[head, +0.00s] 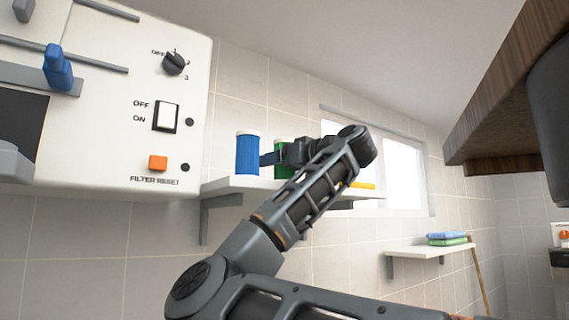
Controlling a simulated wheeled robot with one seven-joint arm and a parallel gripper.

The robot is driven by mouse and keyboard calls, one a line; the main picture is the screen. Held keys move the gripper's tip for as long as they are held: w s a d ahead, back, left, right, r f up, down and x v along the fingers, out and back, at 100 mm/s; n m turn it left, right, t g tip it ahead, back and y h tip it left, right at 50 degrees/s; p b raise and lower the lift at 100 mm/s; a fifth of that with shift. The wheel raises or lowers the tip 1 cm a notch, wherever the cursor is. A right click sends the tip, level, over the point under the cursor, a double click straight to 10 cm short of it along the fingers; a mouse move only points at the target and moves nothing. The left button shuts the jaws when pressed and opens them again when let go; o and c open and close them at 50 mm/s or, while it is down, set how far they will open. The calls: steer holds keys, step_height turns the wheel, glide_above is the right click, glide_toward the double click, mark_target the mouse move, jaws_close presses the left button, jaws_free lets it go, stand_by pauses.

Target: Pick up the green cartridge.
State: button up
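The green cartridge (283,172) stands upright on the white wall shelf (228,184), with a pale top. The middle of it is hidden behind my gripper (268,158), which reaches across in front of it from the right. The gripper's tip lies between the green cartridge and a blue cartridge (246,156) in the picture. I cannot tell whether it touches either one, or whether its fingers are open or shut.
A white panel (120,100) with a knob, an ON/OFF switch and an orange button (158,162) is on the left. A yellow thing (363,186) lies behind my arm. A lower shelf (420,250) holds folded towels (447,239). A dark wooden cabinet (510,110) hangs upper right.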

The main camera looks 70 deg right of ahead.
steer(key=c, duration=0.9)
steer(key=shift+r, duration=0.15)
